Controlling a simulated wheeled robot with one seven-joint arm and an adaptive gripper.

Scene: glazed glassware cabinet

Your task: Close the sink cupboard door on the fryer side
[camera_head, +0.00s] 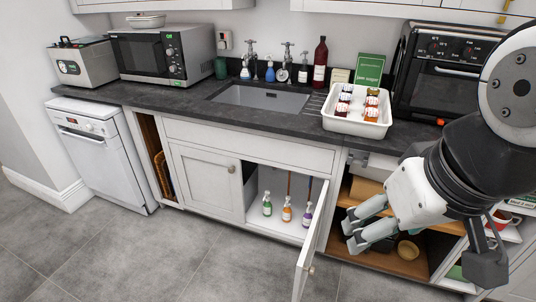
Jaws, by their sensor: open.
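The sink cupboard stands under the sink (262,97). Its right door (308,245) stands open, swung out toward me and seen nearly edge-on, with a round knob (311,270) near its lower free end. Its left door (207,180) is shut. My gripper (352,228) is open and empty, to the right of the open door, with its fingers pointing left toward the door's outer side. A gap shows between the fingertips and the door. A black oven-like appliance (445,75) stands on the worktop at the right; I cannot tell whether it is the fryer.
Several spray bottles (286,210) stand inside the open cupboard. An open shelf unit (405,262) with a bowl (408,250) lies behind my gripper. A white tray (357,122) of jars sits on the worktop. The grey floor (150,255) is clear at front left.

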